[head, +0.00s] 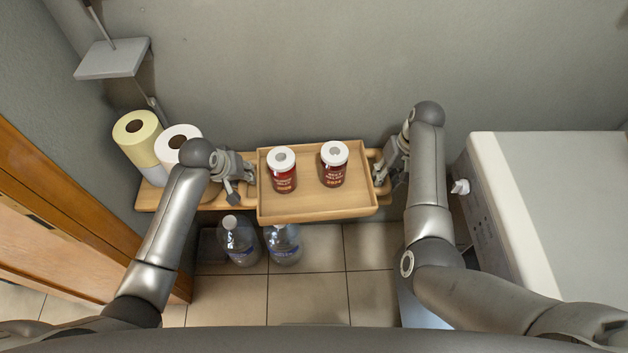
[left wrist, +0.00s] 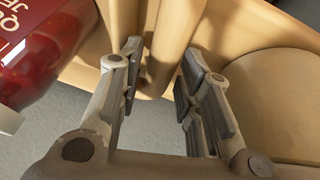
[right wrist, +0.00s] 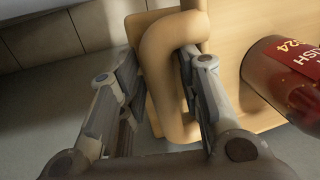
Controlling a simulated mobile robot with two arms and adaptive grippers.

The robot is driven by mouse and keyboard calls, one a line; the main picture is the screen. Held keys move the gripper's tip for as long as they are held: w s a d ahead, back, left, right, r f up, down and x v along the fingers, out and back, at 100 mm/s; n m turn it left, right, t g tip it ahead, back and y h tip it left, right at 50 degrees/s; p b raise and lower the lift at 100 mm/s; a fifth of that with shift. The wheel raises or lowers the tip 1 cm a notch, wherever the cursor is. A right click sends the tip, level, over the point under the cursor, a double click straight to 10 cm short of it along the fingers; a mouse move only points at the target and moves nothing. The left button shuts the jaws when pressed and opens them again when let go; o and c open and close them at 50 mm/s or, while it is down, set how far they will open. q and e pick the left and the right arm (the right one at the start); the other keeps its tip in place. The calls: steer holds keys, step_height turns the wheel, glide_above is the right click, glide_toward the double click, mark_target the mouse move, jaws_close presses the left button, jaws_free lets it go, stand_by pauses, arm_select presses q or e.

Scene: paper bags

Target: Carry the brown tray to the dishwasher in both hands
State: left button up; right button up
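The brown tray (head: 310,209) is a light wooden tray with raised sides, lying level on a wooden shelf. Two red jars with white lids stand on it, a left jar (head: 283,172) and a right jar (head: 333,166). My right gripper (head: 382,172) is at the tray's right end. In the right wrist view its open fingers (right wrist: 160,75) stand on either side of the looped handle (right wrist: 158,60). My left gripper (head: 248,180) is at the left end. In the left wrist view its fingers (left wrist: 158,80) are apart, with tan wood at their tips; contact is unclear.
Yellow (head: 134,128) and white (head: 178,140) paper rolls stand on the shelf (head: 150,198) at left. Water bottles (head: 239,240) stand on the floor below. A white appliance (head: 560,200) is at right. A grey wall is behind; tiled floor lies in front.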

arm_select(q)
steer(key=shift+w+f, duration=0.1)
steer(key=shift+f, duration=0.15)
arm_select(e)
steer(key=shift+f, duration=0.25)
arm_select(q)
steer(key=shift+c, duration=0.2)
arm_select(e)
steer(key=shift+c, duration=0.2)
arm_select(q)
jaws_close()
arm_select(e)
jaws_close()
arm_select(q)
steer(key=shift+w+r, duration=0.15)
steer(key=shift+r, duration=0.05)
arm_select(e)
steer(key=shift+w+r, duration=0.1)
steer(key=shift+r, duration=0.05)
